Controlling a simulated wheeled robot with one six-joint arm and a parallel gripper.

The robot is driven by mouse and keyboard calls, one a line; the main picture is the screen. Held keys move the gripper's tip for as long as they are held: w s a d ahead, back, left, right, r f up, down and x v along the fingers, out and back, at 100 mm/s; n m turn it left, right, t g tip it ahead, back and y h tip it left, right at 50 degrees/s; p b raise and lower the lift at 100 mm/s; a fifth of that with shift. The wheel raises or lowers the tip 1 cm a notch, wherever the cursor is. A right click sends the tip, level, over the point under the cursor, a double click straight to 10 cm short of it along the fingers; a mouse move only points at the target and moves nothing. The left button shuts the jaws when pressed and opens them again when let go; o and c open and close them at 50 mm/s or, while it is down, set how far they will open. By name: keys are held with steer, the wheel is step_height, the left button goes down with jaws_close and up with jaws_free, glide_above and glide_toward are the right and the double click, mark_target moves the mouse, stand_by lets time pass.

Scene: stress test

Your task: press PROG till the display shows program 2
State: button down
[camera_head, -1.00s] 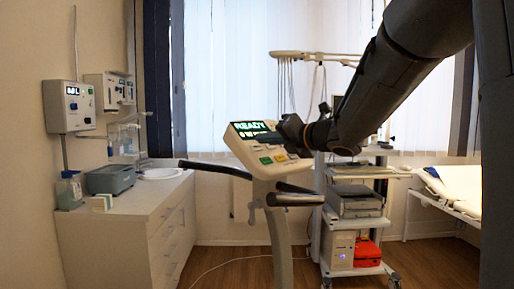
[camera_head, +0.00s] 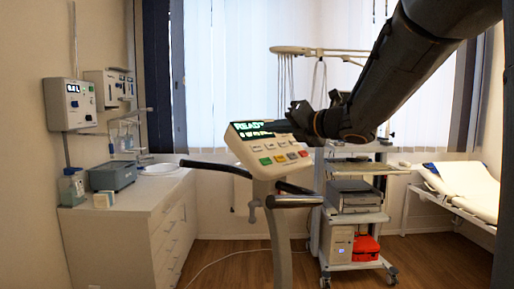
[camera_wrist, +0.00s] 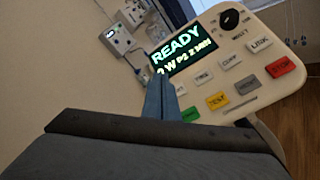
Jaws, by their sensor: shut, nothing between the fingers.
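The console (camera_head: 268,150) is a white panel on a post, with a lit display (camera_head: 250,130) and rows of white and coloured buttons. My gripper (camera_head: 283,124) is shut and empty, at the display's right side above the buttons. In the wrist view its shut fingers (camera_wrist: 160,98) cover the display's lower left corner and part of the button row. White buttons, one marked LINK (camera_wrist: 260,44), show; I cannot make out which is PROG. Contact is not visible.
Black handlebars (camera_head: 295,201) stick out below the console. A wheeled cart (camera_head: 352,228) with devices stands behind it, and a bed (camera_head: 465,188) is at the right. A white cabinet (camera_head: 125,225) stands at the left. The floor between cabinet and cart is mostly clear.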

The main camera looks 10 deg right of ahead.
steer(key=shift+r, duration=0.1)
steer(key=s+d+r+p, duration=0.2)
steer(key=s+r+p, duration=0.1)
steer(key=r, duration=0.2)
steer(key=shift+s+r+p, duration=0.2)
steer(key=shift+s+p, duration=0.2)
stand_by(0.7)
